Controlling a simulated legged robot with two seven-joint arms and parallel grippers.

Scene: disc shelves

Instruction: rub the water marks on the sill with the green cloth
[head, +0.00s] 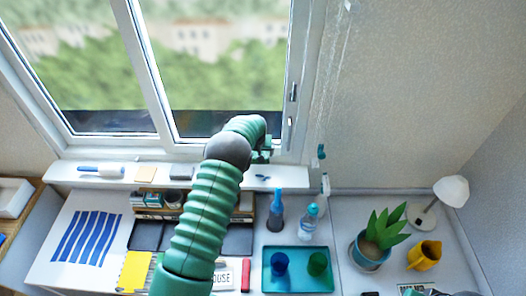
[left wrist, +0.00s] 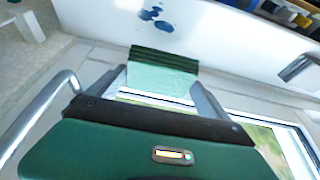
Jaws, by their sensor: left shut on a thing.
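The white window sill (head: 100,182) runs below the window. Dark blue water marks (head: 262,177) lie on its right part, and they also show in the left wrist view (left wrist: 155,19). My left gripper (head: 262,154) is over the right end of the sill, by the window frame, partly hidden by its own arm. In the left wrist view, it is shut on the green cloth (left wrist: 163,62), which spans between the two fingers. The cloth is beside the marks and does not cover them. I cannot tell whether it touches the sill. My right gripper is not clearly in view.
Below stand a blue bottle (head: 276,212), a clear bottle (head: 309,222), a teal tray (head: 300,288) and a potted plant (head: 370,250).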

